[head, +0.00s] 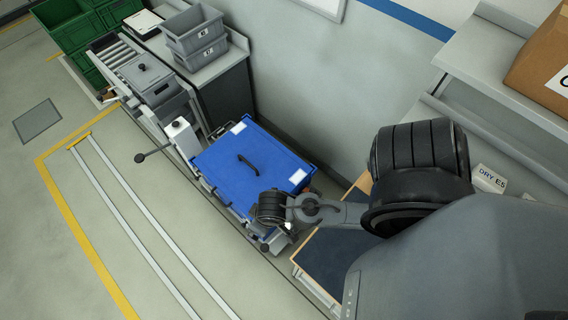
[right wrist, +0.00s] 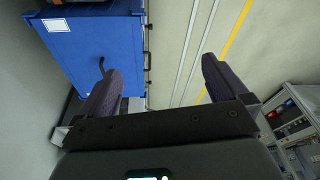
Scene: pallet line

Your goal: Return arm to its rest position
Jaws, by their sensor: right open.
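My right arm comes in from the right in the head view, and its wrist hangs over the near end of a blue lidded container. In the right wrist view my right gripper (right wrist: 160,78) is open, its two dark fingers wide apart with nothing between them. In the head view its fingers are hard to make out below the wrist. The blue container (head: 242,168) has a black handle on its closed lid; it also shows in the right wrist view (right wrist: 85,45), partly behind the left finger. My left gripper is not in view.
Grey crates (head: 195,35) stand on a bench behind the conveyor, with a lidded grey bin (head: 150,80) on the line. Green crates (head: 75,30) are at the back left. A shelf (head: 495,65) with a cardboard box (head: 545,55) is at the right. The left floor is clear.

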